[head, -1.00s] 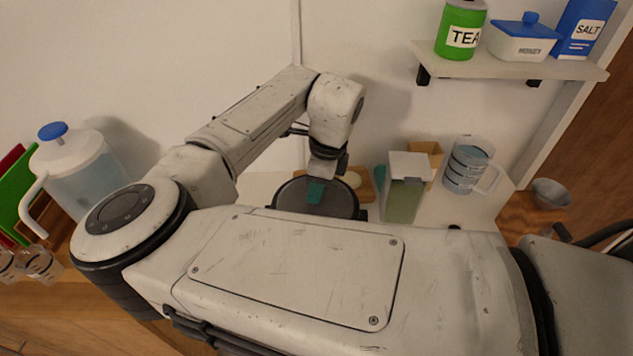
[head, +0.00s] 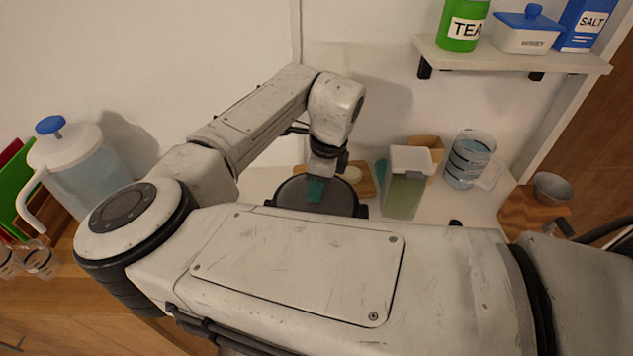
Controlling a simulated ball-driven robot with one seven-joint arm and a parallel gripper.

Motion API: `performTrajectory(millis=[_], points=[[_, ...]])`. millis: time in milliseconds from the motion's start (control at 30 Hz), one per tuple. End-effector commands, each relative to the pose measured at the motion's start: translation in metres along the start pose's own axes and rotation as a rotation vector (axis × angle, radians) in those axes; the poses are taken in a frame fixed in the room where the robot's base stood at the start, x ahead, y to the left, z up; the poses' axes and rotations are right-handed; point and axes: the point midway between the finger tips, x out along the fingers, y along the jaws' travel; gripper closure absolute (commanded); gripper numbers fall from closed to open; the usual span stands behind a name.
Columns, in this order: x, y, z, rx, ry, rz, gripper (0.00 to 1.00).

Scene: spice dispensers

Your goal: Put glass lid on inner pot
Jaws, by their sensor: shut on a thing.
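A dark round lidded pot shape shows in the head view, its lower part hidden behind my arm. The glass lid (head: 291,194) looks dark and round with a dark rim, at or over the inner pot's place. A teal piece (head: 315,190) shows at its top, right under my gripper. My gripper (head: 322,173) points down there and is shut, it seems on the lid's teal handle. The inner pot cannot be told apart from the lid here, so I cannot tell whether the lid rests on it.
A wooden board (head: 366,183) with a pale round item lies behind the lid. A white-topped container (head: 405,184) and a measuring jug (head: 467,160) stand to the right. A pitcher (head: 80,165) stands far left. A shelf (head: 510,58) holds jars above right.

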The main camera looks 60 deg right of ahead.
Motion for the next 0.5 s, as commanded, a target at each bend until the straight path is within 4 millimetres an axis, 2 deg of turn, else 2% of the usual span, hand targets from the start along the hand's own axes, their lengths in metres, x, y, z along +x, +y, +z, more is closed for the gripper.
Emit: performTrajectory(millis=[200, 233, 500], points=[[0.0041, 0.0001, -0.0005, -0.001, 0.0, 0.0, 1.0], [0.0033, 0.0, -0.0003, 0.0, 0.0, 0.0, 0.65], [0.0034, 0.0001, -0.0004, 0.0, 0.0, 0.0, 0.39]])
